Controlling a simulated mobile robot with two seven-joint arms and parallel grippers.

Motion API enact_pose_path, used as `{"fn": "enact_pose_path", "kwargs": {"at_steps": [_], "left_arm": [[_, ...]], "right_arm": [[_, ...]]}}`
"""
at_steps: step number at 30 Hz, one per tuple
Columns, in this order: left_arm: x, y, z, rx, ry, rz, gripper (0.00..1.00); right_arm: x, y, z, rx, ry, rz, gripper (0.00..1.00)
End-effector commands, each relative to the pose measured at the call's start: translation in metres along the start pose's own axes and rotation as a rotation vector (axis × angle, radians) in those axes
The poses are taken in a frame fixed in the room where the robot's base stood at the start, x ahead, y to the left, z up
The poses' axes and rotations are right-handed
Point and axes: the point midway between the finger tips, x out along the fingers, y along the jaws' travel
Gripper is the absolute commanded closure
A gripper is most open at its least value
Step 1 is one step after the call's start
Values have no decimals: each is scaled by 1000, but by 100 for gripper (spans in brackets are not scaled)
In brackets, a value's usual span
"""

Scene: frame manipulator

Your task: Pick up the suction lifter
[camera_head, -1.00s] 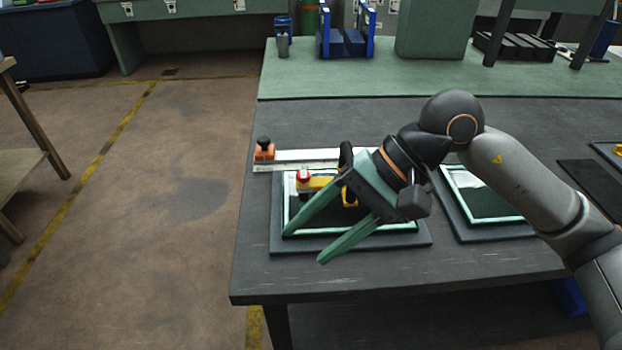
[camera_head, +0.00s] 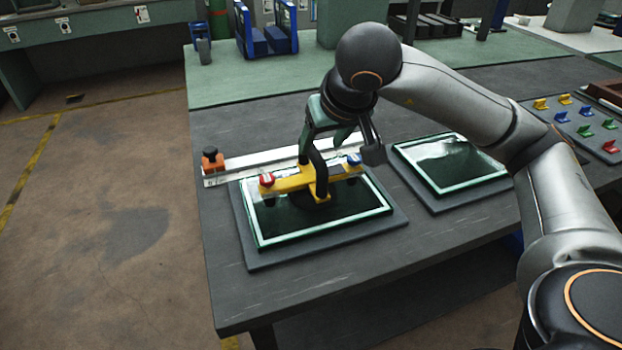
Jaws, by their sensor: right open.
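The suction lifter (camera_head: 290,182) is a yellow bar with a red knob at its left end, a blue knob at its right end and a black handle arching up from its middle. It rests on a framed glass panel (camera_head: 262,228) on the dark table. My left gripper is not in view.
A metal straightedge (camera_head: 222,178) with an orange block (camera_head: 212,160) lies behind the panel. A second framed panel (camera_head: 450,165) lies to the right. A tray of coloured clips (camera_head: 575,122) is farther right. The table's left front is clear.

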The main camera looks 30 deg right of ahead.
Motion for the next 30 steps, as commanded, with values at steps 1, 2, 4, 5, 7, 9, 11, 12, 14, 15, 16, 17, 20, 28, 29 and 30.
{"fn": "enact_pose_path", "kwargs": {"at_steps": [1, 2, 4, 5, 7, 9, 11, 12, 14, 15, 16, 17, 20, 28, 29, 30], "left_arm": [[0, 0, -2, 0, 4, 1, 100], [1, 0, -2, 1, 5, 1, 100], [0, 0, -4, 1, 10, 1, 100], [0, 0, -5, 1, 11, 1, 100], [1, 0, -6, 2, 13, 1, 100], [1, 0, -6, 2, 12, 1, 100], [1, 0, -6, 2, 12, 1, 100], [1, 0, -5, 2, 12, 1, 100], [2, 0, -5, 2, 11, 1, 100], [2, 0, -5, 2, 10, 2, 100], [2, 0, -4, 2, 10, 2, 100], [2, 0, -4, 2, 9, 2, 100], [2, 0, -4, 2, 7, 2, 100], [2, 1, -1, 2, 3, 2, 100], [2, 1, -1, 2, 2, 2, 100], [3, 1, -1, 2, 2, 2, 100]], "right_arm": [[6, 0, 1, 0, -2, 1, 38], [7, 0, 0, 1, -2, 0, 38], [11, 0, 0, 1, -2, 0, 38], [13, 0, 0, 1, -2, 0, 38], [21, -2, 0, 1, -4, -1, 38], [32, -4, -1, 1, -5, 0, 38], [42, -5, -1, 0, -5, 0, 38], [48, -5, -1, 1, -5, 0, 38], [55, -5, -1, 2, -4, -1, 38], [58, -5, -1, 1, -3, -1, 38], [59, -5, -1, 1, -2, -1, 38], [60, -5, -2, 1, -1, -2, 38], [62, -5, -2, 0, 0, -3, 38], [61, -5, -2, 0, -1, -3, 53], [61, -5, -2, 0, -1, -3, 57], [61, -5, -2, 0, -1, -3, 61]]}}
